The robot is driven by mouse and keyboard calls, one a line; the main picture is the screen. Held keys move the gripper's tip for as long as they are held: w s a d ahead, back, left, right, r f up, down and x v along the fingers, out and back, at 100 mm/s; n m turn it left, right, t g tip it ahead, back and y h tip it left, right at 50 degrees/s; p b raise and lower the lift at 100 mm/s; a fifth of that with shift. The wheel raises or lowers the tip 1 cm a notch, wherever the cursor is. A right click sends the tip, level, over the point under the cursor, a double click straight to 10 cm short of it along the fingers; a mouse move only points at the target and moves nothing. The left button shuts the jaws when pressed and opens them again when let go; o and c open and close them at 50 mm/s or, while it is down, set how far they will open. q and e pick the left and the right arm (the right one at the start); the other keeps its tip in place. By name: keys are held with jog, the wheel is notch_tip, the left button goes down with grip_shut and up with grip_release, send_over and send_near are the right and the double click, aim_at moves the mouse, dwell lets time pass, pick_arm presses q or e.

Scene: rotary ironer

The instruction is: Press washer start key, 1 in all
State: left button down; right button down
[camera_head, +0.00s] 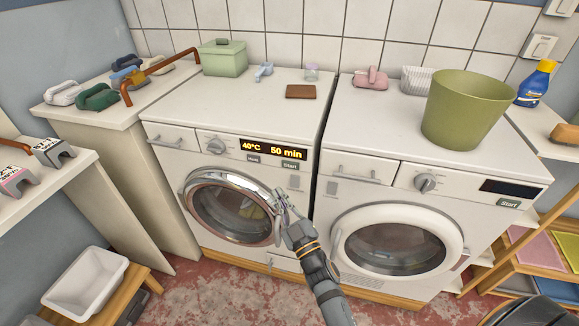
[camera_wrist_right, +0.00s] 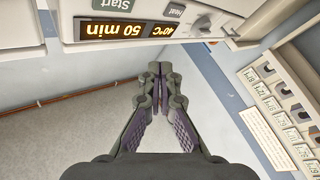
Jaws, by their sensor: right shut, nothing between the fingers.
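The left washer (camera_head: 221,150) has a lit display (camera_head: 273,150) reading 40°C and 50 min. Its start key (camera_head: 290,166) is a small grey-green button labelled "Start" under the display's right end. The start key also shows upside down at the top of the right wrist view (camera_wrist_right: 113,4), beside the lit display (camera_wrist_right: 130,31). My right gripper (camera_head: 281,196) is shut and empty. In the head view it appears below the start key, by the right edge of the chrome-rimmed door. Its fingertips (camera_wrist_right: 158,70) look apart from the key. My left gripper is out of view.
A second front-loading machine (camera_head: 392,190) with a dark display and its own Start key (camera_head: 509,203) stands at the right. A green bucket (camera_head: 465,110) sits on top of it. A brown block (camera_head: 301,91) and green box (camera_head: 223,58) rest on the washer. A white tub (camera_head: 85,281) is lower left.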

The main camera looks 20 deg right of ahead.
aim_at(285, 163)
jog(key=shift+w+d+b, duration=0.6)
jog(key=shift+w+d, duration=0.2)
jog(key=shift+w, duration=0.4)
jog(key=shift+w+d+b, duration=0.55)
jog(key=shift+w+d, duration=0.3)
jog(key=shift+w, duration=0.35)
jog(key=shift+w+d+b, duration=0.6)
jog(key=shift+w+d, duration=0.2)
jog(key=shift+w, duration=0.4)
jog(key=shift+w+d, duration=0.2)
jog(key=shift+w, duration=0.15)
jog(key=shift+w+d, duration=0.25)
jog(key=shift+w, duration=0.1)
jog(key=shift+s, duration=0.1)
jog(key=shift+s+a+p, duration=0.3)
jog(key=shift+s+a, duration=0.2)
jog(key=shift+s, duration=0.1)
